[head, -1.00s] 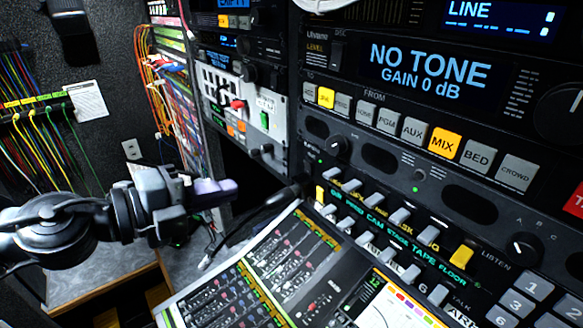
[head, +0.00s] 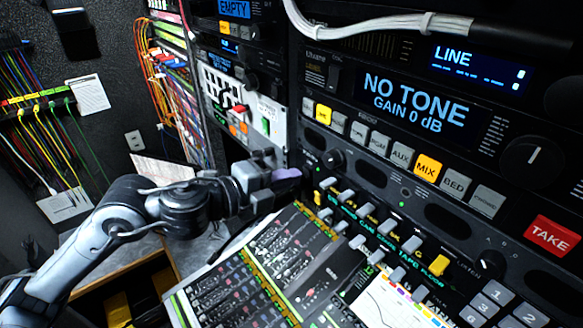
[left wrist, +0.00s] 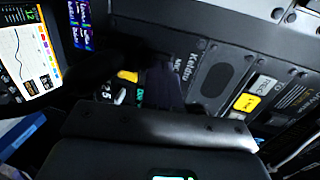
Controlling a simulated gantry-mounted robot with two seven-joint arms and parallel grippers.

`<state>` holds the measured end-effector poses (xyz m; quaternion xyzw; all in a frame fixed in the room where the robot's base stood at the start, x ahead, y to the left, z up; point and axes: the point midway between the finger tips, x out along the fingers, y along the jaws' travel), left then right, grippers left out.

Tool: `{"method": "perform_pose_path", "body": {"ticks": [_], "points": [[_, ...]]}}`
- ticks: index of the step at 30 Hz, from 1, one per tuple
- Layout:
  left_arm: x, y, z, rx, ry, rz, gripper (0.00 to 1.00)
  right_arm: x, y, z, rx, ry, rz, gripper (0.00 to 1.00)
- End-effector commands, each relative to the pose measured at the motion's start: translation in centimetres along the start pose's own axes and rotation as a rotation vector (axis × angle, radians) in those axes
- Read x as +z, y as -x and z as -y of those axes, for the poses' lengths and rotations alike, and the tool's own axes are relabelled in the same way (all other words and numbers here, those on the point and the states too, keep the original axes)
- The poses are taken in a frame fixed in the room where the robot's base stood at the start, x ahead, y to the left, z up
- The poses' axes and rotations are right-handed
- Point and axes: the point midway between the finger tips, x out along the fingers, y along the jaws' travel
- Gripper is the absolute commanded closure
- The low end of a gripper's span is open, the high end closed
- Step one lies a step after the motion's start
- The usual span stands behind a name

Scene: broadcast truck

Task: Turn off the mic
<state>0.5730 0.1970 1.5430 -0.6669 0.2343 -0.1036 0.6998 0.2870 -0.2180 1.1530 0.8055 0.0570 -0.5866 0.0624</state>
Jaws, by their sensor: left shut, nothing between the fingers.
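My left gripper (head: 287,174) is shut and empty, its purple-tinted fingertips at the left end of a row of switch levers (head: 366,208) on the sloping panel. Whether it touches anything is unclear. In the head view a small yellow piece (head: 318,198) is near the fingertips, and another yellow lever (head: 439,265) is farther right. My right gripper is out of view.
A button row with a lit yellow MIX button (head: 427,166) and a NO TONE display (head: 412,100) stand above the levers. A fader console (head: 262,268) lies below. A white cable bundle (head: 390,34) crosses the top. Coloured cables (head: 155,75) hang at the left.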

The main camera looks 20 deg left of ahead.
Motion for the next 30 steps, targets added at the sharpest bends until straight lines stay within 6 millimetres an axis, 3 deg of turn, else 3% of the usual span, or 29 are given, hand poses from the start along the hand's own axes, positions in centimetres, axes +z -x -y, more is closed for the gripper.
{"method": "perform_pose_path", "body": {"ticks": [6,30], "points": [[0.0,-1.1,0.3,0.000,0.001,0.000,1.00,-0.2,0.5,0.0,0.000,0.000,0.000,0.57],[0.0,-1.6,0.8,0.000,0.000,-0.001,1.00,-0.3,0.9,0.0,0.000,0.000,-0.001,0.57]]}}
